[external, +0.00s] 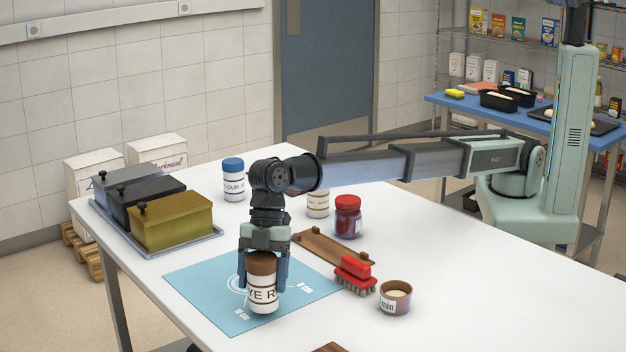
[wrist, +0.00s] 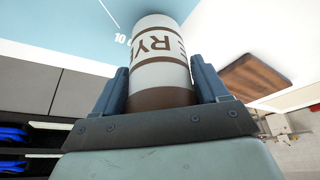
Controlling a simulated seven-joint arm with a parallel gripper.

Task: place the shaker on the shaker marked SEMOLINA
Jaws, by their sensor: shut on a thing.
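My gripper (external: 264,275) is shut on a white shaker (external: 263,297) with a brown lid and a label that reads in part "YE R". In the wrist view the same shaker (wrist: 160,75) sits between the two fingers, with "RYE" on its side. It looks upright over the blue mat; I cannot tell whether its base touches the mat. A white shaker with a blue lid (external: 233,182) stands further back, its label reading in part "FLOUR R". Another pale shaker (external: 318,205) stands partly hidden behind my arm. I cannot read SEMOLINA on any of them.
The blue mat (external: 195,285) lies on the white table. A red-lidded jar (external: 348,217), a brown wooden rack (external: 325,246), a red brush (external: 355,275) and a small brown tub (external: 396,298) are to the right. Lidded containers on a tray (external: 213,238) stand left.

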